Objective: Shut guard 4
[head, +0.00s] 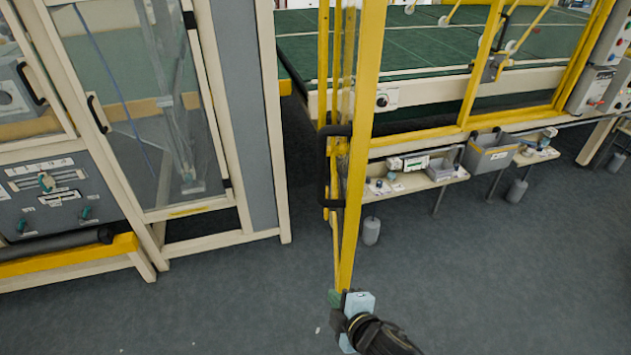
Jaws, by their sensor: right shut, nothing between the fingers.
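A yellow-framed guard (362,150) stands swung out, almost edge-on to me, in the middle of the head view. I take it for guard 4, but I can read no number on it. A black bar handle (323,165) is on its left side. The opening behind it shows the green machine bed (420,45). My right gripper (338,299) is shut and empty at the lower end of the guard's yellow upright. I cannot tell whether it touches the frame. My left gripper is out of view.
A cream-framed cabinet with a clear door (150,110) and a grey control panel (60,195) stand at the left. A low shelf (415,180) and a grey bin (490,155) sit right of the guard. The grey floor (500,270) at front right is clear.

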